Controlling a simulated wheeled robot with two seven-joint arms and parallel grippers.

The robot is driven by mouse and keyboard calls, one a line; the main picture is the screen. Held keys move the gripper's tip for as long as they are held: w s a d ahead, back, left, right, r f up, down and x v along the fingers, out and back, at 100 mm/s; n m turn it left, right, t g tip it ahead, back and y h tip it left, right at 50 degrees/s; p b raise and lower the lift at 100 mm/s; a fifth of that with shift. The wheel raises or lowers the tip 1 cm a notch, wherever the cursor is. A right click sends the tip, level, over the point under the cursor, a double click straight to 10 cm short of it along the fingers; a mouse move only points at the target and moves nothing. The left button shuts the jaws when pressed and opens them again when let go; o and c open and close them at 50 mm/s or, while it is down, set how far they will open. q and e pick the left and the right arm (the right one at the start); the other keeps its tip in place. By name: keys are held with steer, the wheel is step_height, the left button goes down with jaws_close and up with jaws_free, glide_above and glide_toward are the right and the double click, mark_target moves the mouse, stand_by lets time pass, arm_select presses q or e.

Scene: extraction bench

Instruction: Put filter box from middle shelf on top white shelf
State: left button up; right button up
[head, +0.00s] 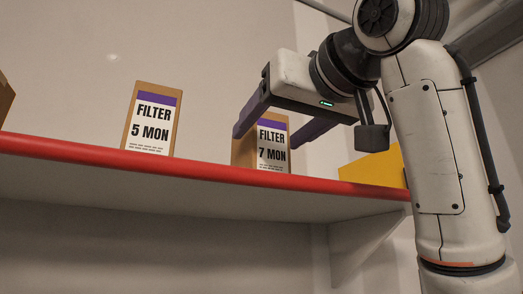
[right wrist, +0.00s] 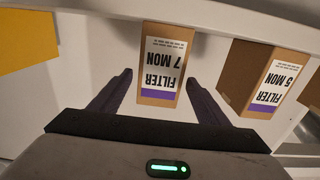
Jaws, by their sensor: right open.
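A brown filter box with a purple band and the label "FILTER 7 MON" (head: 272,152) stands upright near the front edge of a shelf with a red front edge (head: 200,165). My right gripper (head: 267,137) is open, with one finger on each side of this box. In the right wrist view the 7 MON box (right wrist: 162,65) appears upside down between the fingertips (right wrist: 161,80), with gaps visible on both sides. A second filter box, "FILTER 5 MON" (head: 151,120), stands to its left; it also shows in the right wrist view (right wrist: 268,75). My left gripper is not in view.
A yellow object (head: 375,170) sits on the shelf right of the 7 MON box; it also shows in the right wrist view (right wrist: 28,42). Part of a brown box (head: 5,97) shows at the left edge. Free shelf room lies between the two filter boxes.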

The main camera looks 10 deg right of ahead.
steer(key=s+d+b, duration=0.1)
steer(key=s, duration=0.5)
steer(key=shift+s, duration=0.15)
